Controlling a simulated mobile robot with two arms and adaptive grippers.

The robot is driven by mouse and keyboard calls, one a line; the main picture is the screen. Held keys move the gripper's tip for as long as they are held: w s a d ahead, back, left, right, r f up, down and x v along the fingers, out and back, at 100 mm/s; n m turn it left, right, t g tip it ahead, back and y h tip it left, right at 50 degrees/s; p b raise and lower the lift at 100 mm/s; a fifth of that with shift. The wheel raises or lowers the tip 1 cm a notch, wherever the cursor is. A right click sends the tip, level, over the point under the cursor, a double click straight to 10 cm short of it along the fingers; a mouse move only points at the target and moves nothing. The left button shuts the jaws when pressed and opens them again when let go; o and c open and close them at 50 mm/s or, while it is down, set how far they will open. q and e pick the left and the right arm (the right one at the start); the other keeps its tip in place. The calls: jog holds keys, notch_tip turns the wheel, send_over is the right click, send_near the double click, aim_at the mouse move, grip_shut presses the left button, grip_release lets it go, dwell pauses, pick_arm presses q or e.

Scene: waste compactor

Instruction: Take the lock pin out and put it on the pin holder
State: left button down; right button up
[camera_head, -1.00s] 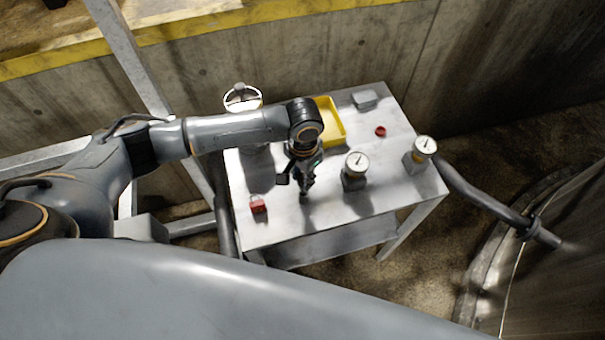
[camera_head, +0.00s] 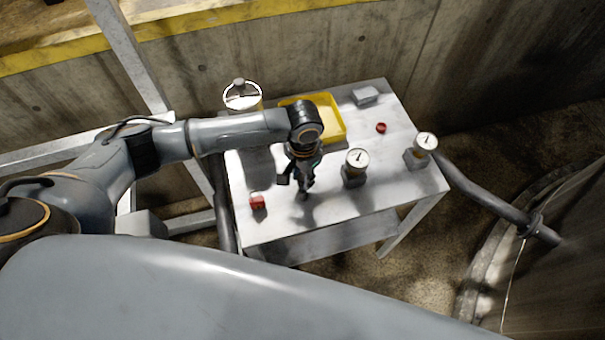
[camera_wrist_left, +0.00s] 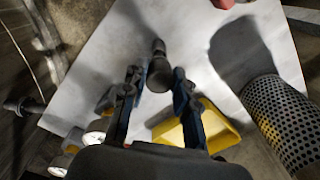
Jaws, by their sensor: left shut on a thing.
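My left gripper (camera_head: 303,184) points down over the front part of the metal table (camera_head: 350,205). In the left wrist view, a dark, round-headed pin (camera_wrist_left: 158,72), which looks like the lock pin, is between its fingers (camera_wrist_left: 157,82). The gripper is shut on it. In the head view the gripper mostly hides the pin, and I cannot tell whether its lower end is clear of the table. I cannot tell for sure which thing is the pin holder. My right gripper is not in view.
A yellow tray (camera_head: 334,117) lies behind the gripper. Two gauges (camera_head: 356,160) (camera_head: 425,142) stand to its right, a red block (camera_head: 257,201) to its left. A handwheel (camera_head: 242,96), a grey block (camera_head: 366,95) and a red button (camera_head: 381,128) are farther back.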

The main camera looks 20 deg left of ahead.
pick_arm(q)
jog(key=shift+f+b, duration=0.5)
jog(key=shift+f, duration=1)
jog(key=c, duration=1)
grip_release()
jog(key=shift+c, duration=0.2)
jog(key=shift+r+p, duration=1.05)
jog(key=shift+r, duration=2.5)
jog(key=shift+s, duration=0.1)
